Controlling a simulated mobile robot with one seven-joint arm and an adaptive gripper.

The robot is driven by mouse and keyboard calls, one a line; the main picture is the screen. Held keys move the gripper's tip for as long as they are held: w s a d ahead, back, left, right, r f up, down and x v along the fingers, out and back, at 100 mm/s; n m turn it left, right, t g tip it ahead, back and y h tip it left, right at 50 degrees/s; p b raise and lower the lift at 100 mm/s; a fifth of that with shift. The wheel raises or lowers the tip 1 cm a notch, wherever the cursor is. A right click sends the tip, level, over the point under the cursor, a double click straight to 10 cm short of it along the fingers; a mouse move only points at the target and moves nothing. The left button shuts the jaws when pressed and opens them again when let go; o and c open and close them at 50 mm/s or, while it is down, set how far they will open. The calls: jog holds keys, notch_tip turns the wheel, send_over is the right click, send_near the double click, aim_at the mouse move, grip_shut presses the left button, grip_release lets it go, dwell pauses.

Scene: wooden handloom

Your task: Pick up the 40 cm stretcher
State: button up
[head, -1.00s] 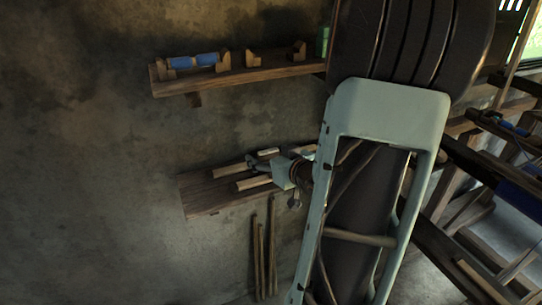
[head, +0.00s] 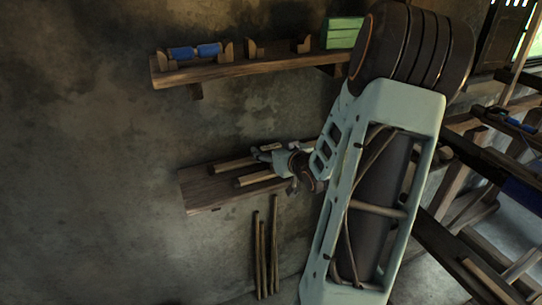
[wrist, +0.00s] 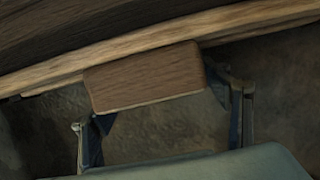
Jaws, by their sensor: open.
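Pale wooden sticks lie on the lower wall shelf (head: 208,190) in the head view, an upper stick (head: 235,164) and a lower stick (head: 256,179). I cannot tell which one is the 40 cm stretcher. My gripper (head: 264,152) is at the right part of this shelf, close to the sticks' right ends, and partly hides that area. In the wrist view my gripper (wrist: 158,100) is open, one finger on each side of a brown wooden block-like end (wrist: 148,78). Gaps show beside the block, and neither finger is clearly closed on it.
An upper shelf (head: 235,72) carries a blue roller (head: 195,52) on wooden holders and a green box (head: 344,33). Several thin rods (head: 262,250) lean against the wall below. The loom frame (head: 470,240) stands at right. Bare wall is at left.

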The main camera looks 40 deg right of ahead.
jog(key=shift+w+d+f, duration=0.15)
jog(key=shift+w+f, duration=0.05)
jog(key=shift+w, duration=0.35)
jog(key=c, duration=1.4)
jog(key=shift+r, duration=0.1)
